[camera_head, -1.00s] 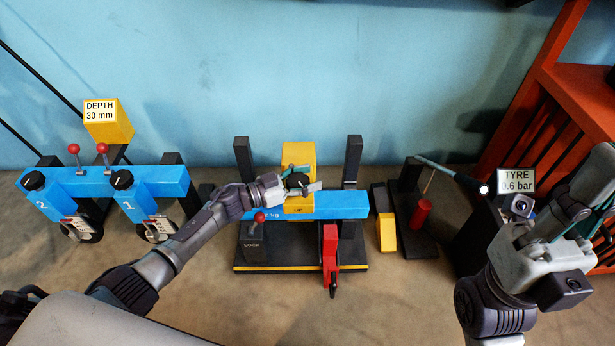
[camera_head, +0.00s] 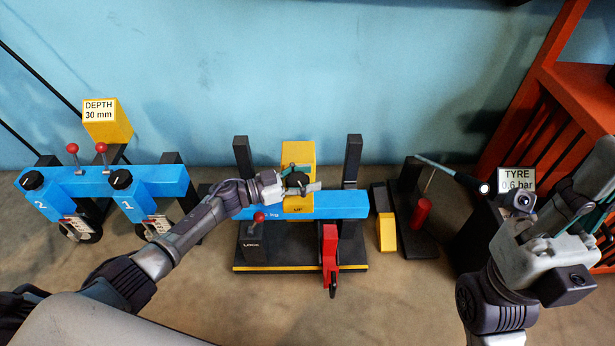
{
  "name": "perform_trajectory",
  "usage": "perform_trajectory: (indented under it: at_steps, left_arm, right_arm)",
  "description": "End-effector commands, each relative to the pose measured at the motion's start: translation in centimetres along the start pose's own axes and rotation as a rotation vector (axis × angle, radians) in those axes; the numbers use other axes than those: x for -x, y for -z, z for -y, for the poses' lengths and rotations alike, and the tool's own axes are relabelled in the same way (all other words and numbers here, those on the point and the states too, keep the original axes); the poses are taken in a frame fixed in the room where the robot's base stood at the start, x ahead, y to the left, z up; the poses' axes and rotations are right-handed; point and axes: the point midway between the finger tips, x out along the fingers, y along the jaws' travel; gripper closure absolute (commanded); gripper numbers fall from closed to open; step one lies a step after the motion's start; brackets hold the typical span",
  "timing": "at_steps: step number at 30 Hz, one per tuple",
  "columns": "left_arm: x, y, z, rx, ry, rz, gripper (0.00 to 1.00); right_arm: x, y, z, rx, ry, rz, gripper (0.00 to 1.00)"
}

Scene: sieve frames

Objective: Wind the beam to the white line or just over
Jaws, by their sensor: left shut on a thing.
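The blue beam (camera_head: 340,205) lies level between two dark posts, the left post (camera_head: 242,155) and the right post (camera_head: 352,155). A yellow block (camera_head: 299,153) marked UP sits at its middle and carries a dark knob (camera_head: 297,180). My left gripper (camera_head: 296,184) is shut on the knob, its fingers around it and hiding part of it. A thin pale mark shows on the right post near the beam's top; I cannot tell for sure that it is the white line. My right gripper (camera_head: 580,205) is at the right, its jaw state unclear.
A red lever (camera_head: 259,217) stands on the LOCK box. A red part (camera_head: 330,250) with a dark wheel hangs at the beam's front. Yellow block (camera_head: 387,232) and red cylinder (camera_head: 421,212) stand to the right. A blue unit (camera_head: 80,182) with two knobs stands left.

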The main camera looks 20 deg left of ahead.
Motion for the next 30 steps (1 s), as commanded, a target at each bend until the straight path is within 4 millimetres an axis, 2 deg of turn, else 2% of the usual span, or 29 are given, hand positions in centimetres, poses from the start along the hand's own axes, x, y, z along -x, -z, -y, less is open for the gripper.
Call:
perform_trajectory:
  at_steps: [1, 30]
  left_arm:
    - [0.47, -0.53, 0.10, 0.002, 0.000, 0.011, 0.75]
    - [0.49, -0.53, -0.03, 0.003, -0.065, 0.012, 0.75]
  right_arm:
    - [-0.01, 0.02, 0.00, 0.000, 0.001, -0.003, 1.00]
    - [-0.32, 0.13, 0.04, 0.003, 0.008, -0.025, 1.00]
